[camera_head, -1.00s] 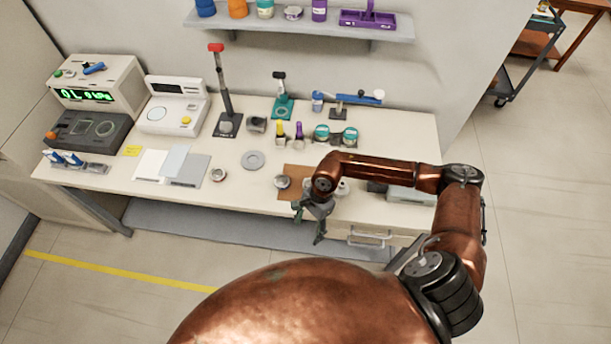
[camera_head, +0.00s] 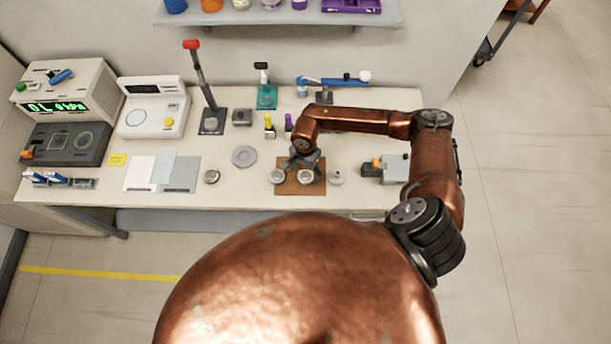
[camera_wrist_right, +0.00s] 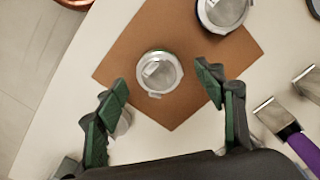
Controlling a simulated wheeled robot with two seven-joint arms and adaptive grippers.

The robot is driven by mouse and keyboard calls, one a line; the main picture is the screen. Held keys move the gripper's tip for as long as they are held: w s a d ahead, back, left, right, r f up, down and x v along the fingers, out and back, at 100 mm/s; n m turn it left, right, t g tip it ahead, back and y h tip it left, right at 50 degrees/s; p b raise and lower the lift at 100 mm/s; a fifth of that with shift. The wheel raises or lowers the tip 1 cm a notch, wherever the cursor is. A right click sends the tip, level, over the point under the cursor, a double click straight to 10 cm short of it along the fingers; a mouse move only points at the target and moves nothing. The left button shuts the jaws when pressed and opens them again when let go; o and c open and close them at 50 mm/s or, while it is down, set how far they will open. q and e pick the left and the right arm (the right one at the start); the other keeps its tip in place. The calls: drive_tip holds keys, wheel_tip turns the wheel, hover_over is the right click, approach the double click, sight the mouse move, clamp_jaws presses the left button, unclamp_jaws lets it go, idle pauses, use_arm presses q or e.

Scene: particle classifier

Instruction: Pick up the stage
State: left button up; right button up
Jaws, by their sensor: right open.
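Which thing is the stage I cannot tell for certain. A round metal piece with a shiny top (camera_head: 306,177) stands on a brown mat (camera_head: 288,189); in the right wrist view this piece (camera_wrist_right: 160,71) lies just ahead of and between my fingertips. A similar round piece (camera_head: 277,176) stands to its left on the mat, and it also shows at the top of the right wrist view (camera_wrist_right: 222,13). My right gripper (camera_wrist_right: 163,84) is open and empty, with fingers spread above the mat. In the head view my right gripper (camera_head: 306,160) is partly hidden by its arm. My left gripper is not in view.
A small grey piece (camera_head: 337,178) stands right of the mat, partly behind a finger in the wrist view. A grey ring (camera_head: 244,156) lies left of the mat. A grey block device (camera_head: 394,168) is to the right. A purple-handled tool (camera_wrist_right: 303,150) lies near the right finger.

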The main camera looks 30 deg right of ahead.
drive_tip(key=shift+w+f, duration=0.2)
drive_tip(key=shift+f, duration=0.9)
drive_tip(key=shift+s+f, duration=0.1)
drive_tip(key=shift+s, duration=0.15)
drive_tip(key=shift+w, duration=0.1)
drive_tip(key=shift+c, duration=1.2)
drive_tip(key=c, duration=1.1)
